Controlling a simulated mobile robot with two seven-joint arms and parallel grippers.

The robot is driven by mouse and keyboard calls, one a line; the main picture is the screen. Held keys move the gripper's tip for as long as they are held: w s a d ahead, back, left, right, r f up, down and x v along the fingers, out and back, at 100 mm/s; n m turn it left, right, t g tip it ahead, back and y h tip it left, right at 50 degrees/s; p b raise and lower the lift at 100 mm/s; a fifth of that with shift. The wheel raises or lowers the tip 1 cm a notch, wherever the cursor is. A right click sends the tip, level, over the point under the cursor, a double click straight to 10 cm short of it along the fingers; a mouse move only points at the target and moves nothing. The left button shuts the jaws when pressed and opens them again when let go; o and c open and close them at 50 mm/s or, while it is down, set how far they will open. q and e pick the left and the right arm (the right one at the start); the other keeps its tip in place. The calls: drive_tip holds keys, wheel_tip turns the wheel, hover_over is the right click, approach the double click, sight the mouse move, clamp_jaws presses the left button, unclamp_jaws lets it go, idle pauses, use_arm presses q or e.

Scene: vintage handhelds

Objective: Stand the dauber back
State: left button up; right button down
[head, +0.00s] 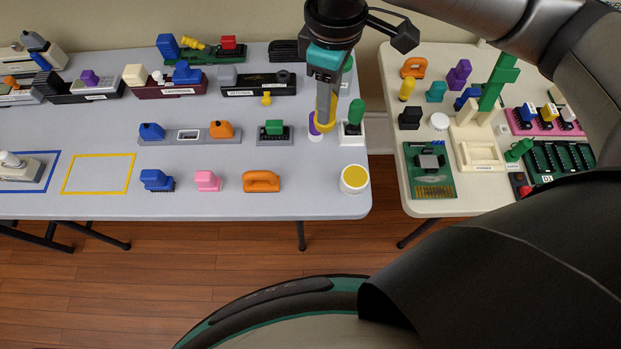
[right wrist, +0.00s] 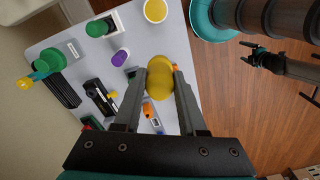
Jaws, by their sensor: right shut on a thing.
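My right gripper (head: 326,100) is shut on a yellow rounded piece, which I take to be the dauber (head: 325,123). In the right wrist view the yellow dauber (right wrist: 160,84) sits between the fingertips, over the table; whether its base touches the table I cannot tell. A white pot with a yellow top (head: 355,178) stands near the table's front right corner. A green knobbed piece (head: 356,111) on a white stand (head: 351,133) is right beside the gripper. My left gripper (right wrist: 247,51) shows in the right wrist view, open and empty, above the floor.
A purple-topped piece (head: 313,124) stands close behind the held dauber. An orange handled piece (head: 261,181) and a pink block (head: 207,181) lie in front. A yellow outlined rectangle (head: 97,188) is empty. A second, crowded table (head: 391,138) stands across a gap.

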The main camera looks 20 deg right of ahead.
drive_tip(key=shift+a+f+n, duration=0.1)
drive_tip(key=shift+a+n, duration=0.3)
drive_tip(key=shift+n, duration=0.7)
drive_tip(key=n, duration=0.1)
drive_tip(key=n+p, duration=0.1)
drive_tip(key=n, duration=0.1)
drive_tip(key=shift+a+f+n, duration=0.3)
drive_tip(key=shift+a+f, duration=0.1)
drive_tip(key=shift+s+a+f+n+p, duration=0.1)
drive_tip(key=shift+a+f+n+p, duration=0.25)
drive_tip(key=shift+n, duration=0.95)
drive_tip(key=shift+a+f+n+p, duration=0.2)
drive_tip(key=shift+n+p, duration=0.1)
drive_tip(key=shift+n, duration=1)
drive_tip(key=shift+s+a+f+n+p, duration=0.1)
drive_tip(key=shift+a+f+n+p, duration=0.25)
drive_tip(key=shift+n, duration=0.95)
wheel_tip(320, 180, down, 18)
drive_tip(key=b, duration=0.4)
drive_tip(key=shift+d+r, duration=0.1)
drive_tip(key=shift+r, duration=0.15)
drive_tip(key=shift+f, duration=1)
drive_tip(key=shift+f, duration=0.1)
